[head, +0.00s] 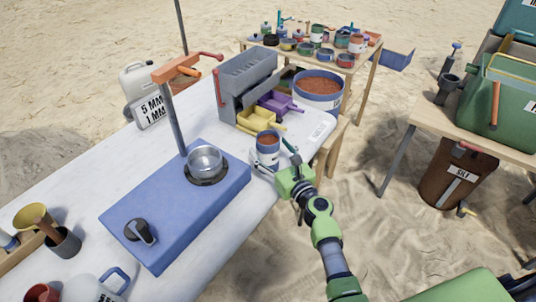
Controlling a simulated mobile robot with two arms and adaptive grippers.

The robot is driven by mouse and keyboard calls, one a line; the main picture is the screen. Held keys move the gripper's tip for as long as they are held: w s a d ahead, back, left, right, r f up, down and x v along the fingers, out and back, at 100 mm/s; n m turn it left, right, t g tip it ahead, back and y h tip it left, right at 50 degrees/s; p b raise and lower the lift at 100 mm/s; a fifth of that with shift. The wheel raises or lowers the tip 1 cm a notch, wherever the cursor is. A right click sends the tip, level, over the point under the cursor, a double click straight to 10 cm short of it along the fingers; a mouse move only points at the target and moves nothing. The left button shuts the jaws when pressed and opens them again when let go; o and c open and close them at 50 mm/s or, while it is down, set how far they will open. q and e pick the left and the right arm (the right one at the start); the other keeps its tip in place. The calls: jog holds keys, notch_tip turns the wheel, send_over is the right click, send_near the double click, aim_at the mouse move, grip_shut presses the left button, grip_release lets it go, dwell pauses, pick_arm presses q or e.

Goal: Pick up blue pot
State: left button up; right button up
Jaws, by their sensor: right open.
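A small blue pot (268,153) with a pale band and reddish-brown contents stands upright on the white table (190,128), near its right edge. My right gripper (277,158) reaches in from the lower right and is open at the pot's near right side. One dark teal finger shows to the right of the pot, and the other is low at its front. I cannot tell whether the fingers touch the pot. My left gripper is not in view.
A blue device (130,205) with a metal cup (206,160) and upright post stands left of the pot. Sand lies beyond the table's right edge.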

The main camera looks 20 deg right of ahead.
jog(key=shift+w+a, duration=0.2)
jog(key=shift+w, duration=0.85)
jog(key=shift+s, duration=0.1)
jog(key=shift+c, duration=0.4)
jog(key=c, duration=1.3)
jog(key=shift+r, duration=0.1)
jog(key=c, duration=0.4)
